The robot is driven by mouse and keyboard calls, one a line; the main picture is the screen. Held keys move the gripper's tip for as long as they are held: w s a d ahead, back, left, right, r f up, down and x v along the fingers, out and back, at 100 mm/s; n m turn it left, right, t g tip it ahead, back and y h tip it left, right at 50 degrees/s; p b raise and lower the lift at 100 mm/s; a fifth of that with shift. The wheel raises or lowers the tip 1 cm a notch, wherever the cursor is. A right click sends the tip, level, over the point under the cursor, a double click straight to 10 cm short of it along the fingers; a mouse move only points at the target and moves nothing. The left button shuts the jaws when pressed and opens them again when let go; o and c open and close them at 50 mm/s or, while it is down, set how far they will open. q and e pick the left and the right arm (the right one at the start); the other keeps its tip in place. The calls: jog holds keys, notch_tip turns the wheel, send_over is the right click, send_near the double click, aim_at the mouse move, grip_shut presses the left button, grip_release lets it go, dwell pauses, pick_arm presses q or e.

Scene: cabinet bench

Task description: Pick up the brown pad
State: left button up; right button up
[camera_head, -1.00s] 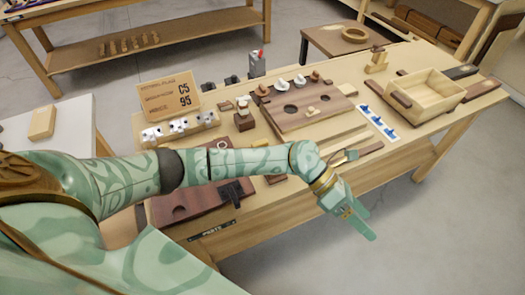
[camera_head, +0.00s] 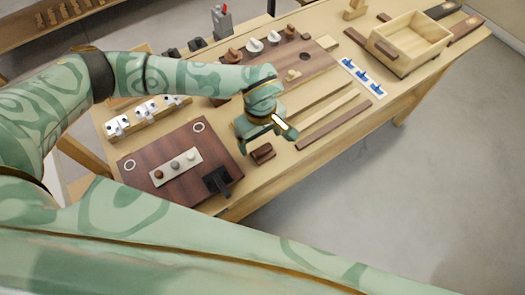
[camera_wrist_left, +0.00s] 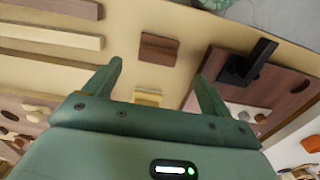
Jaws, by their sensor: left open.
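A small brown pad (camera_head: 262,153) lies on the wooden bench top near its front edge, just right of the dark brown board. It also shows in the left wrist view (camera_wrist_left: 160,48), where it lies beyond and between the fingertips. My left gripper (camera_head: 267,137) hangs over the bench just above the pad in the head view. In the left wrist view its two green fingers (camera_wrist_left: 158,70) are apart with nothing between them. The pad is not touched, as far as I can see. My right gripper is not in view.
A dark brown board (camera_head: 150,165) with a black bracket (camera_head: 217,181) stands close left of the pad. Wooden strips (camera_head: 333,125) lie to the right. A blue-marked white card (camera_head: 362,78) and a wooden box (camera_head: 410,42) are farther right.

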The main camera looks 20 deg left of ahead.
aim_at(263, 148)
pick_arm(q)
jog(key=shift+f, duration=0.8)
jog(key=f, duration=0.1)
jog(key=f+b, duration=0.1)
jog(key=f, duration=0.3)
jog(key=shift+d+b, duration=0.3)
jog(key=shift+b, duration=0.05)
jog(key=c, duration=0.8)
jog(key=shift+c, duration=1.4)
